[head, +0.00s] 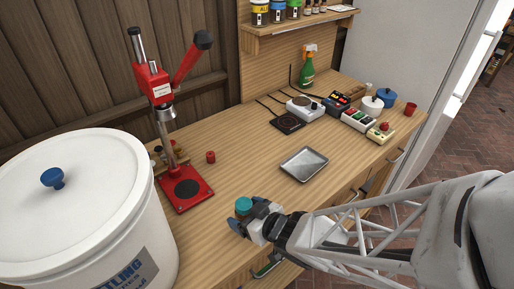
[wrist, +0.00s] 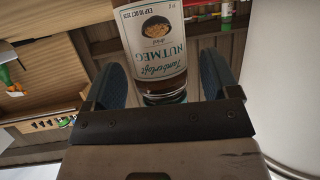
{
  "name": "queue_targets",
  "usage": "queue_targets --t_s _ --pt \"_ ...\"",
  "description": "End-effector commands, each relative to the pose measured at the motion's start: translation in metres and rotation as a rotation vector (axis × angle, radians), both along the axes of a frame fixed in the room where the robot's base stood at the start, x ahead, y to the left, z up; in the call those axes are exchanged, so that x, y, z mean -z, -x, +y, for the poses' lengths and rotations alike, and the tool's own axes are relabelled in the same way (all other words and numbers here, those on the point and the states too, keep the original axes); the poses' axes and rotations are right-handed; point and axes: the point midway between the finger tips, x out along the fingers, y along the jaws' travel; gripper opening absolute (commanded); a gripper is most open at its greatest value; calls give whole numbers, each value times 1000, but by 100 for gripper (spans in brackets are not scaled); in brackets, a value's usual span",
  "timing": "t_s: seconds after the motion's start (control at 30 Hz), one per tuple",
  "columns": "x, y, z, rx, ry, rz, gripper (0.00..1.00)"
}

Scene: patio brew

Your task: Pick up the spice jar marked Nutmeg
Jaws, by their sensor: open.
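The spice jar marked Nutmeg (wrist: 158,45) shows large in the wrist view, its white label readable and brown contents beside the teal lid. In the head view its teal lid (head: 243,204) shows at the front of the wooden counter. My gripper (head: 245,220) is at the jar, low over the counter. In the wrist view the two dark blue fingers (wrist: 163,72) stand open, one on each side of the jar. I cannot tell whether either finger touches it. The jar's body is mostly hidden by my gripper in the head view.
A metal tray (head: 304,163) lies behind my gripper. A red bottle capper (head: 183,188) and a large white bucket (head: 80,220) stand to the left. A scale, a control box (head: 380,133) and pots are at the back right.

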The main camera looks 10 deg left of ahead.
Motion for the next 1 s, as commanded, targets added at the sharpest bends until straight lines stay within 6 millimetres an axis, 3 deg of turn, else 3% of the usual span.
queue_targets --t_s 0.73,1.0 --pt "4 -5 7 0 1 -1 81" --pt "4 -5 7 0 1 -1 40"
